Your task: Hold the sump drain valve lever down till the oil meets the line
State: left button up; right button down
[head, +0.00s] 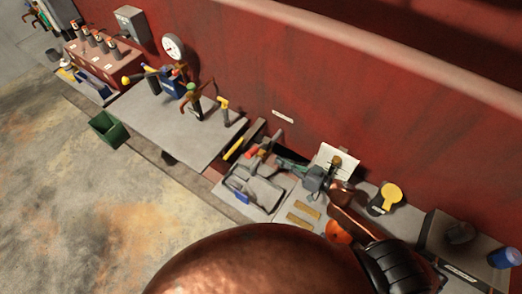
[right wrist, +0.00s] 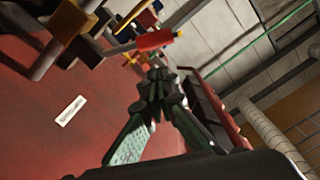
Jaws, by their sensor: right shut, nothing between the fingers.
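My right gripper (head: 281,163) is shut and empty above the bench beside the red wall. It also shows in the right wrist view (right wrist: 158,78), its green-grey fingers together. A red handle (right wrist: 155,40) lies just beyond the fingertips in that view, with a gap I cannot judge; I cannot tell for sure whether it is the drain valve lever. In the head view a small red part (head: 253,161) sits left of the fingertips. The oil and its line cannot be made out. My left gripper is not in view.
A grey tray (head: 283,188) with a blue item lies below the gripper. A white sheet (head: 348,158) and a yellow-topped container (head: 390,194) are to the right. A blue cup (head: 505,257) stands far right. The floor is open.

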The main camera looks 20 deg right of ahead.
aim_at(257, 149)
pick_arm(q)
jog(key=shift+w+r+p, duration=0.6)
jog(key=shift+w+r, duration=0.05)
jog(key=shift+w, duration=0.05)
pick_arm(e)
jog(key=x, duration=1)
